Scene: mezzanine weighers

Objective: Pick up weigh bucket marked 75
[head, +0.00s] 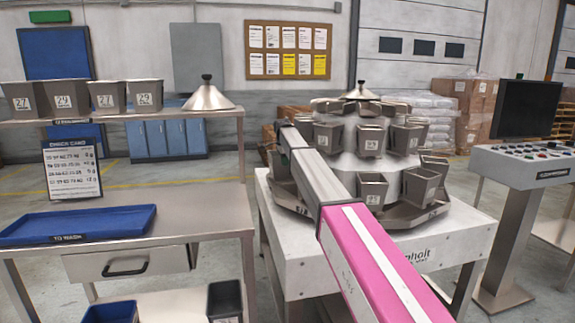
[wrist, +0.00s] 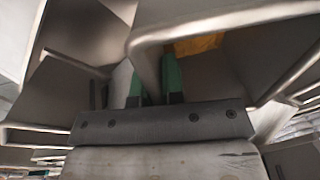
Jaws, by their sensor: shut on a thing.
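In the wrist view, the green fingertips of my gripper (wrist: 157,82) are shut on the rim of a grey metal weigh bucket (wrist: 215,22). No number shows on the held bucket from here, so I cannot tell whether it is the one marked 75. In the head view my arm reaches to the left side of the round weigher, and my gripper is hidden. Several grey buckets hang around the weigher, including a labelled front one (head: 371,190) and one above it (head: 364,140). I cannot read a 75 on any of them.
A white weigher stand (head: 440,238) holds the machine. At left are a bench with a blue tray (head: 80,224), a check card (head: 72,169) and a shelf (head: 190,114) bearing several numbered buckets. A control console (head: 525,150) stands at right. Other bucket rims crowd my gripper.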

